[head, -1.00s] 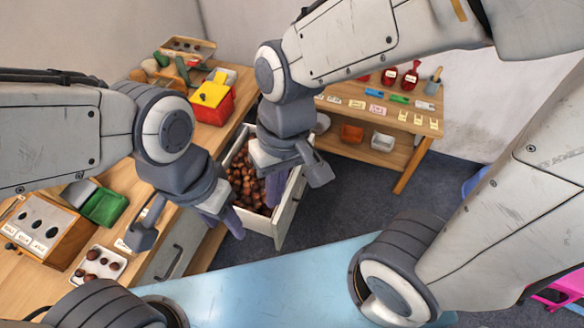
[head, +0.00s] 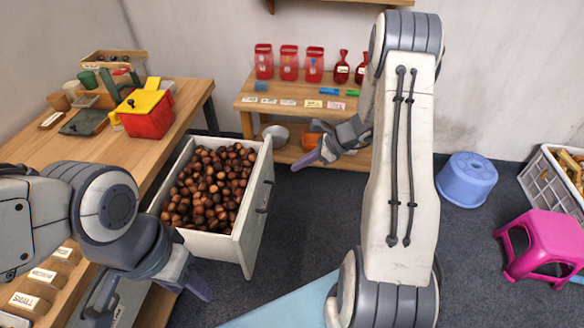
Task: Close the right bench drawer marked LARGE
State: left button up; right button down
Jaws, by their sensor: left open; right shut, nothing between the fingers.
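The white drawer (head: 249,226) is pulled out from the wooden bench (head: 128,152) and is full of chestnuts (head: 211,187). Its front panel with a dark handle faces right; no LARGE mark is legible on it. My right gripper (head: 303,160) is shut and empty, beyond the drawer and to its right, apart from the front panel. My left gripper (head: 148,296) is open at the lower left, in front of the drawer's near side, with no contact visible. Part of the bench is hidden behind my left arm.
A red box with a yellow lid (head: 147,113) stands on the bench. A back table (head: 240,100) holds red containers and labels. A blue tub (head: 466,180), a pink stool (head: 546,245) and a crate (head: 541,178) stand right. Carpet before the drawer front is clear.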

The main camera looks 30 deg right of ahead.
aim_at(260, 178)
jog(key=shift+w+a+f, duration=0.85)
jog(key=shift+a+f, duration=0.05)
jog(key=shift+a, duration=0.4)
jog(key=shift+w+a+f, duration=0.9)
jog(key=shift+a, duration=0.45)
jog(key=shift+w+a+f, duration=0.85)
jog(key=shift+a+f, duration=0.05)
jog(key=shift+a, duration=0.4)
